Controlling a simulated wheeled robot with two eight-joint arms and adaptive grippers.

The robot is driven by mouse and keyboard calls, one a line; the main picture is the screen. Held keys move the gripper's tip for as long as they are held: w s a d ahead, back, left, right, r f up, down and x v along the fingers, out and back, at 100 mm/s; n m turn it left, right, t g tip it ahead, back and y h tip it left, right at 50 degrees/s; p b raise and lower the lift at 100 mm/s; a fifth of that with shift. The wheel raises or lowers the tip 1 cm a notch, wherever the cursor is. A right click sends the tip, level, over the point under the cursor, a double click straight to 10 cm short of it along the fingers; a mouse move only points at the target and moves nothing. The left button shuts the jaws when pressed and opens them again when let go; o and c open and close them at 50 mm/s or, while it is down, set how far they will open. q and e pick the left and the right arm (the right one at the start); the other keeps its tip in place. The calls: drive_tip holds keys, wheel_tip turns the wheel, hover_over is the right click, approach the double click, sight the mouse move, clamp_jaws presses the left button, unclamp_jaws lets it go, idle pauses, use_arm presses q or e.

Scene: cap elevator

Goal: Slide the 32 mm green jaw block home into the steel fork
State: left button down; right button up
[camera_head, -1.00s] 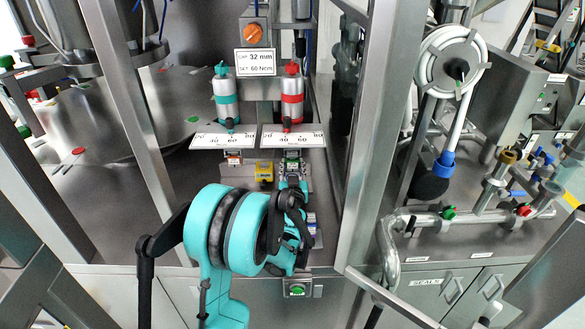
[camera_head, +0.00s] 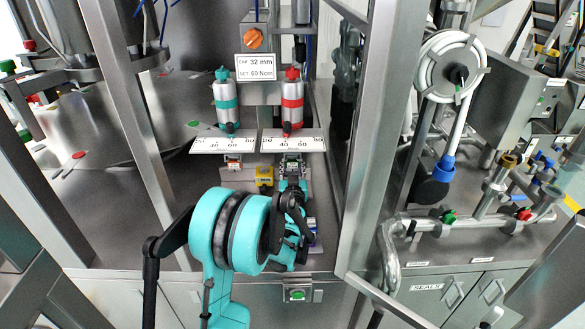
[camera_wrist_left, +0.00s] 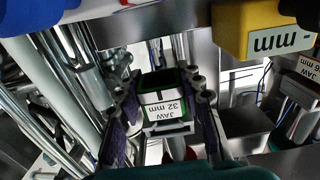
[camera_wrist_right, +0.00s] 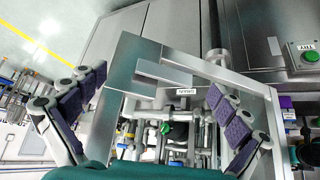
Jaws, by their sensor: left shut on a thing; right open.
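The green jaw block (camera_wrist_left: 165,95), labelled "JAW 32 mm", sits between the fingers of my left gripper (camera_wrist_left: 164,112) in the left wrist view. The gripper is shut on it. In the head view my left gripper (camera_head: 291,182) is below the red-banded cylinder, and its wrist and fingers hide most of the block. Steel parts (camera_head: 291,163) show just beyond the fingers; I cannot tell how the block sits relative to the fork. My right gripper (camera_wrist_right: 155,112) is open and empty in the right wrist view, over pipework and cabinet fronts.
A yellow block (camera_head: 264,175) stands left of my left gripper; it also shows in the left wrist view (camera_wrist_left: 262,32). White scale plates (camera_head: 293,141) lie beyond. A steel frame post (camera_head: 375,120) stands close on the right.

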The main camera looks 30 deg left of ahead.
use_arm(q)
drive_tip(key=c, duration=0.9)
unclamp_jaws()
drive_tip(key=v, duration=1.2)
drive_tip(key=shift+d, duration=0.1)
